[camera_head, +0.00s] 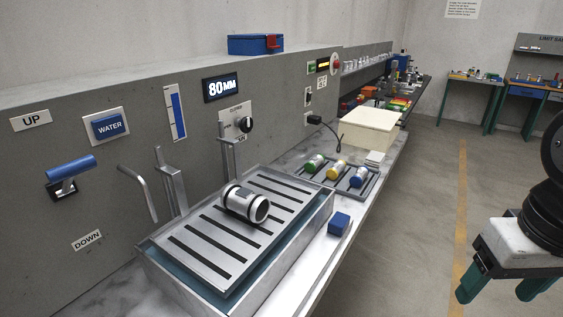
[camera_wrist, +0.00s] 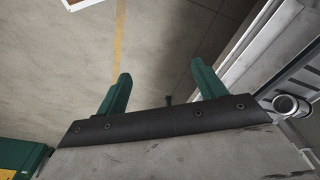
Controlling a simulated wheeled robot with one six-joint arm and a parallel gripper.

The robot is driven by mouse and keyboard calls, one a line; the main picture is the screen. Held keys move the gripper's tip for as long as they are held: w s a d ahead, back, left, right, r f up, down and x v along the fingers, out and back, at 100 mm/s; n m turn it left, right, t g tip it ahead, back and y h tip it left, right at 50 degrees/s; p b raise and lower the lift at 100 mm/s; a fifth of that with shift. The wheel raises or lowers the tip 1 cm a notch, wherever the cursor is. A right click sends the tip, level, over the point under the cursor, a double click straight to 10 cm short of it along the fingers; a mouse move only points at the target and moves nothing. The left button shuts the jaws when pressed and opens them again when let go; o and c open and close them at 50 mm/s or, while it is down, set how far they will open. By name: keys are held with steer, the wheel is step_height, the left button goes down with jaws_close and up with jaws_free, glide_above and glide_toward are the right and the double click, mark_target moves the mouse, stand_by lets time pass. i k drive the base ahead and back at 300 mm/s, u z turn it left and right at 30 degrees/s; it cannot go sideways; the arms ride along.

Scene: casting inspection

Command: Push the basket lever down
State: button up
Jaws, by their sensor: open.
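The basket lever (camera_head: 71,167) has a blue cylindrical handle and sticks out from the grey wall panel at the left of the head view. It is nearer the UP label (camera_head: 31,120) above it than the DOWN label (camera_head: 87,240) below. The slatted basket (camera_head: 190,247) sits at the top of a tank (camera_head: 273,267) and bears a silver cylinder casting (camera_head: 245,204). My gripper (camera_head: 502,289) is at the far right, away from the lever, over the floor. Its green fingers are apart and empty; they also show in the wrist view (camera_wrist: 162,88).
A blue block (camera_head: 339,223) lies on the bench edge. A tray (camera_head: 373,189) with coloured cylinders and a cream box (camera_head: 369,129) stand behind. A bent spout (camera_head: 138,190) and upright posts rise between lever and basket. The floor at right is open.

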mark_target(66, 172)
steer(key=u, duration=1.65)
steer(key=i, duration=0.1)
steer(key=z, duration=0.05)
